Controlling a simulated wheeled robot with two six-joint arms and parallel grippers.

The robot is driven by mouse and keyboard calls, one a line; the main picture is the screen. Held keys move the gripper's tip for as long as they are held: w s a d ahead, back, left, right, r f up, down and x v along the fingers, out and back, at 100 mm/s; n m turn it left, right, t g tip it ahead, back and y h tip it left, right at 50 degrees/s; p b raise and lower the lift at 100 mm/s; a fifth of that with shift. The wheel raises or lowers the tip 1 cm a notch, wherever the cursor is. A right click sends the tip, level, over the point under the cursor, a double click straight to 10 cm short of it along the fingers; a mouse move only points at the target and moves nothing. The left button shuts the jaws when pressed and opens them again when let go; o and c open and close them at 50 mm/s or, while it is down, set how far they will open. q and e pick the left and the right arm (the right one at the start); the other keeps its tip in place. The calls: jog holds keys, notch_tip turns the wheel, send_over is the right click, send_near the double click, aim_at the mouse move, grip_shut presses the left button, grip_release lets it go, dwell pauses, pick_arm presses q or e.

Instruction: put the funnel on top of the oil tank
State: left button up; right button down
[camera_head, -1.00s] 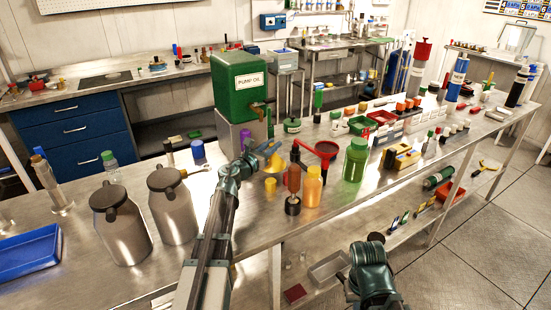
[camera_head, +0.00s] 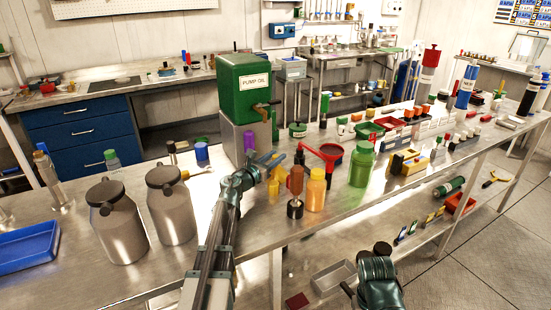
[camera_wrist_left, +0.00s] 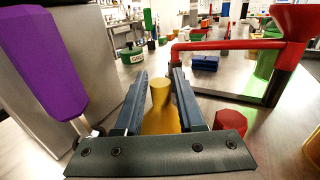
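The yellow funnel (camera_wrist_left: 161,112) stands on the steel bench, narrow end up and wide end down. My left gripper (camera_wrist_left: 158,78) has its two blue fingers on either side of it, with a gap showing. In the head view my left gripper (camera_head: 273,160) reaches over the bench and partly hides the funnel. The green oil tank (camera_head: 243,88), labelled PUMP OIL, stands on a grey metal block just behind the gripper. My right gripper is at the bottom of the head view, in front of the bench; its fingers cannot be made out.
A purple-handled tool (camera_wrist_left: 42,55) stands left of the fingers. A red arm with a red cup (camera_head: 327,152), a brown-handled tool (camera_head: 295,181), an orange bottle (camera_head: 315,190) and a green bottle (camera_head: 361,165) crowd the right. Two metal cans (camera_head: 117,222) stand left.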

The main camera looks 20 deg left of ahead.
pick_arm(q)
jog(key=shift+o, duration=1.1)
jog(key=shift+r, duration=0.1)
jog(key=shift+r, duration=0.15)
jog(key=v, duration=0.7)
jog(key=shift+s, duration=0.3)
jog(key=shift+o, duration=0.6)
jog(key=shift+s+d+y, duration=0.2)
jog(key=shift+d+y, duration=0.1)
jog(key=s+d+n+y, duration=0.1)
jog(key=y, duration=0.1)
jog(key=s+d+n+y, duration=0.1)
jog(key=shift+s+f+n+t+y, duration=0.1)
jog(key=shift+f+n+t+y, duration=0.1)
jog(key=shift+n+t+y, duration=0.15)
jog(key=shift+s+n+y, duration=0.35)
jog(key=shift+n+y, duration=0.1)
jog(key=shift+y, duration=0.2)
jog(key=shift+w+a, duration=0.2)
jog(key=shift+w, duration=2.1)
jog(key=shift+w+a, duration=0.15)
jog(key=shift+w, duration=2.2)
jog(key=shift+w+a, duration=0.2)
jog(key=shift+w, duration=2.1)
